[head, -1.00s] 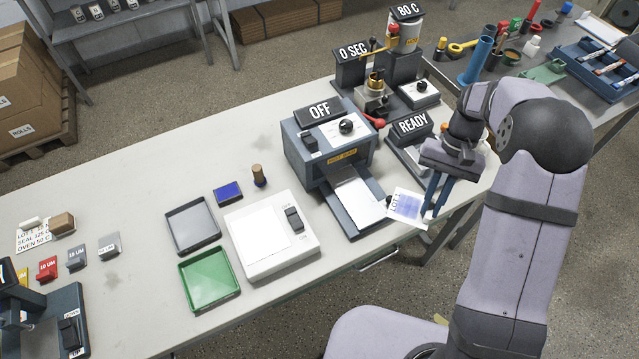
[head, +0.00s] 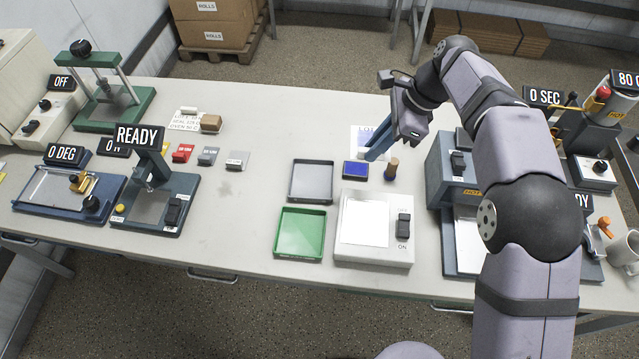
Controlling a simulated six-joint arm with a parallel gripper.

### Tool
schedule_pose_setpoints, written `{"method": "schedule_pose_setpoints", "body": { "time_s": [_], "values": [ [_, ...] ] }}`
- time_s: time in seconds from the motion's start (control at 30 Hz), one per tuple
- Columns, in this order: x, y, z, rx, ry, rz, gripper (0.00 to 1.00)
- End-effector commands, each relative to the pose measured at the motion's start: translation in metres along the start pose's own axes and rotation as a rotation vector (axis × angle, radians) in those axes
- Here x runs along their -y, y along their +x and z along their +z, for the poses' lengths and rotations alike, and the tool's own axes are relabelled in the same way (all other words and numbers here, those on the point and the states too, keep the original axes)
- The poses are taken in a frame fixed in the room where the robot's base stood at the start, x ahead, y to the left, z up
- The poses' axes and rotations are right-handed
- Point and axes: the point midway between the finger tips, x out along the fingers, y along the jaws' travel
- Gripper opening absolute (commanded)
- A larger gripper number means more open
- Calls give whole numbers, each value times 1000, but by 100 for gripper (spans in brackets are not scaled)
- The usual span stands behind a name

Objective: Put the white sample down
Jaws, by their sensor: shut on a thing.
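My gripper (head: 377,150) is shut on a white sample (head: 360,131), a small sheet with LOT lettering and a blue patch. The arm partly hides the sheet. In the head view it is above or at the far part of the bench, behind the blue pad and the wooden-handled stamp. I cannot tell whether the sheet touches the bench.
A blue ink pad (head: 356,170) and a stamp (head: 391,170) stand just in front. A grey tray (head: 294,198), a green tray (head: 281,252) and a white switch box (head: 398,254) are nearer. The bench left of the sheet (head: 290,125) is clear.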

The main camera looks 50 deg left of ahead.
Motion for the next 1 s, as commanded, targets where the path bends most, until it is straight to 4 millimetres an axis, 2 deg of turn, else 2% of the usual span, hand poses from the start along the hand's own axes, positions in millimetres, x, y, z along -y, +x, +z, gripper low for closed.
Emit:
{"method": "schedule_pose_setpoints", "body": {
  "time_s": [0.03,0.1,0.2,0.3,0.5,0.7,0.87,1.0],
  "values": [
    [4,31,15,0,-2,3,0],
    [9,57,33,1,3,1,0],
    [15,92,54,2,4,0,0],
    [19,118,68,3,2,0,0],
    [21,144,83,3,-1,1,0],
    [22,151,88,3,-1,1,0],
    [21,157,85,2,0,5,0],
    [20,175,77,1,1,6,0]
  ]
}}
